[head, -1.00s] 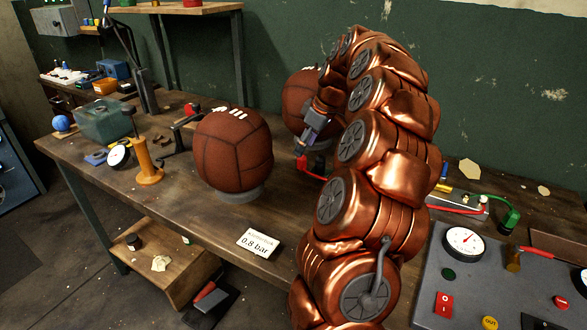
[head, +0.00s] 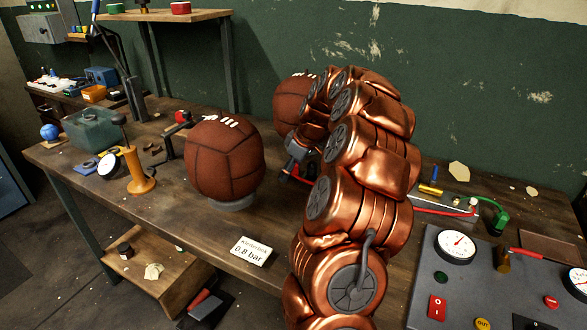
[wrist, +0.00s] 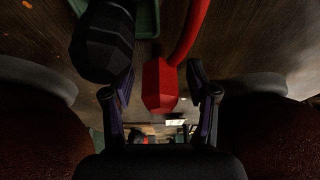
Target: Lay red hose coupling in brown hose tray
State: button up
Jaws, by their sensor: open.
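The red hose coupling (wrist: 160,86) is a faceted red piece on a red hose in the wrist view. It lies between the two spread fingers of my gripper (wrist: 162,82), with a visible gap to the right finger. My gripper is open. A black faceted coupling (wrist: 101,43) is close beside the left finger. In the head view my gripper (head: 295,152) is low between the two leather balls, partly hidden by my copper arm.
A brown leather ball (head: 225,158) stands on a grey ring left of my gripper; another ball (head: 291,104) is behind it. A grey gauge panel (head: 470,285) fills the front right. A manifold (head: 440,207) with red and green hoses lies right of my arm.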

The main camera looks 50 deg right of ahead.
grip_shut()
dwell(0.5)
